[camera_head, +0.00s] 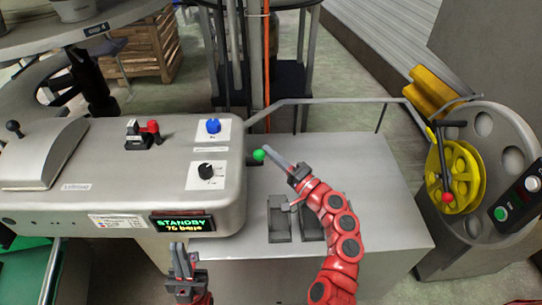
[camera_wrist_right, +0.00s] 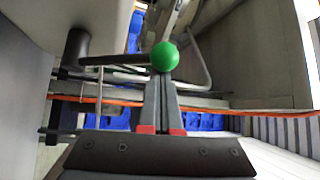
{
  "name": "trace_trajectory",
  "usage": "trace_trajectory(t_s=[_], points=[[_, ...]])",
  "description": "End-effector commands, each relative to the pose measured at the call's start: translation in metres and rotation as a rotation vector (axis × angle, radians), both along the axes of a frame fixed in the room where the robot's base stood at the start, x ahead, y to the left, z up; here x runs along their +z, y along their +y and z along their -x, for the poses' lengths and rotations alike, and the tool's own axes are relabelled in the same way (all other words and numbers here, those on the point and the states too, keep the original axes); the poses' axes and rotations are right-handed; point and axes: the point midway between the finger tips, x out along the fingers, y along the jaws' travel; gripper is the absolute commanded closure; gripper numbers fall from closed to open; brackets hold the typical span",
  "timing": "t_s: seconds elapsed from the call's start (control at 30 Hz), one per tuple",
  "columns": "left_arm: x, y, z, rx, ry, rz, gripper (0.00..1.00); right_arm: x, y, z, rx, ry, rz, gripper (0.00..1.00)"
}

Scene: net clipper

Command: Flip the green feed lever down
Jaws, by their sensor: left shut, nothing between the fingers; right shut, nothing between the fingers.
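The green feed lever is a green ball (camera_head: 259,155) on a short dark stem at the right side of the grey control box. In the right wrist view the green ball (camera_wrist_right: 164,56) sits at the end of a dark rod, just beyond the fingertips. My right gripper (camera_head: 268,151) is shut and empty, with its tips beside or touching the ball; I cannot tell which. It also shows in the right wrist view (camera_wrist_right: 161,82). My left gripper (camera_head: 178,248) is shut and empty at the front of the box, below the display.
The grey control box (camera_head: 90,200) carries a display (camera_head: 183,223) reading STANDBY, a blue knob (camera_head: 213,126), a black knob (camera_head: 206,169) and a red lever (camera_head: 153,127). A yellow wheel (camera_head: 456,176) with a red-knobbed handle stands at the right. The light table (camera_head: 395,215) is mostly clear.

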Motion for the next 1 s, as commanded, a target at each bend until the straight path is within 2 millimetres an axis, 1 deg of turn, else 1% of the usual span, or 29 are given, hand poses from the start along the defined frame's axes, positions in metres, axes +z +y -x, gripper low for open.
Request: trace_trajectory(t_s=[0.37,0.47,0.57,0.67,0.77,0.9,1.0], points=[[-0.026,0.0,0.0,0.0,0.0,0.0,1.0,-0.006,0.0,0.005,0.0,-0.047,0.002,1.0],[-0.036,0.0,0.0,0.0,0.0,0.0,1.0,-0.009,0.0,0.007,0.001,-0.064,0.001,1.0],[-0.053,0.0,0.0,0.0,0.0,0.0,1.0,-0.014,0.0,0.01,0.002,-0.091,0.0,1.0],[-0.076,0.0,0.0,0.0,0.0,0.0,1.0,-0.021,0.001,0.014,0.002,-0.127,0.0,1.0],[-0.105,0.0,0.0,0.0,0.0,0.0,1.0,-0.029,0.0,0.019,0.001,-0.178,-0.001,1.0],[-0.152,0.0,0.0,0.0,0.0,0.0,1.0,-0.04,0.0,0.027,0.0,-0.266,0.0,1.0],[-0.181,0.0,0.0,0.0,-0.001,0.0,1.0,-0.046,0.0,0.032,0.002,-0.33,0.0,1.0]])
